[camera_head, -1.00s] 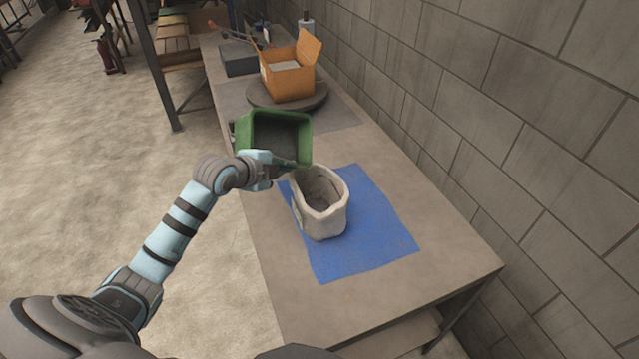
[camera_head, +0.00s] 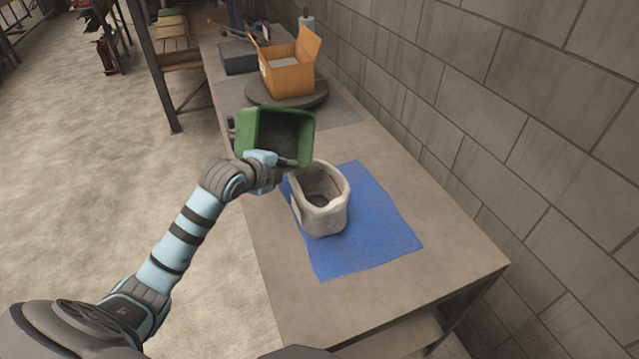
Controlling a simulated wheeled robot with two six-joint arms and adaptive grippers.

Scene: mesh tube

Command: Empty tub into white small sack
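A green tub (camera_head: 304,124) is tilted with its open mouth turned toward me, just behind and above the white small sack (camera_head: 325,218). The tub's inside looks dark, and I cannot tell what is in it. The sack stands upright and open on a blue mat (camera_head: 385,240), with something greyish inside. My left gripper (camera_head: 284,161) is at the tub's near rim and appears shut on it; the fingertips are partly hidden. My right gripper is not in view.
An orange open box (camera_head: 288,78) stands on a round dark turntable (camera_head: 305,101) farther back, beside a dark grey box (camera_head: 238,58). A block wall (camera_head: 540,130) borders the table's right side. The near table end (camera_head: 300,310) is clear.

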